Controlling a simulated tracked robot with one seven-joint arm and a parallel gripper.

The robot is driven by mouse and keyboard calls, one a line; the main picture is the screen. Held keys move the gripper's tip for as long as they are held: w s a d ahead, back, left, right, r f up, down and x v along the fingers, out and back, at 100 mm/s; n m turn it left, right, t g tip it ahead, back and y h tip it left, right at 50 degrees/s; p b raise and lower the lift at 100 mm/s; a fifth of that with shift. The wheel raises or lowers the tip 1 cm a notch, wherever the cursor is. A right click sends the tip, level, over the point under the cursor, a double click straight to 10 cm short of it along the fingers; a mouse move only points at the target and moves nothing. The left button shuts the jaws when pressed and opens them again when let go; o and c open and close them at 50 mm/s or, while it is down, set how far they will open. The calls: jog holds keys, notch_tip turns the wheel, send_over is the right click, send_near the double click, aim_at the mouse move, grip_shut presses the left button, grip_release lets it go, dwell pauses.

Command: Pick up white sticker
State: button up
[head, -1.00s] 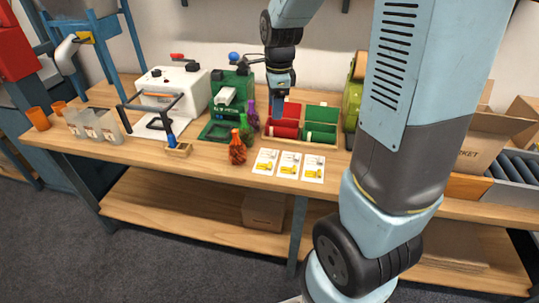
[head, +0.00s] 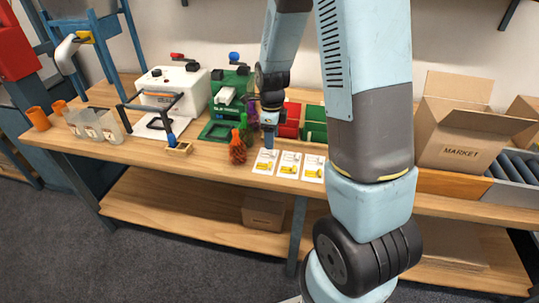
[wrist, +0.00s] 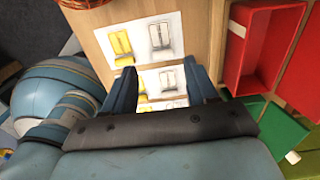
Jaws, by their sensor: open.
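Three white stickers with yellow pictures lie in a row at the front of the wooden bench: the left one (head: 265,162), the middle one (head: 289,165) and the right one (head: 312,168). My gripper (head: 269,146) hangs just behind the left sticker in the head view, pointing down. In the wrist view its two fingers (wrist: 162,88) are apart with nothing held. One sticker (wrist: 145,39) shows whole beyond the fingertips. Another (wrist: 160,78) shows between the fingers, partly hidden by them. The exact height above the bench is unclear.
An orange-red net bag (head: 237,150) stands close left of the stickers, with green and purple bags behind it. Red (wrist: 262,45) and green bins lie behind the stickers. A green machine (head: 229,92) and a MARKET carton (head: 462,135) stand further out.

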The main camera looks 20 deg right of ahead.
aim_at(271, 155)
jog(key=shift+w+f, duration=0.2)
jog(key=shift+f, duration=2.7)
jog(key=c, duration=1.1)
jog(key=shift+r, duration=0.15)
grip_shut()
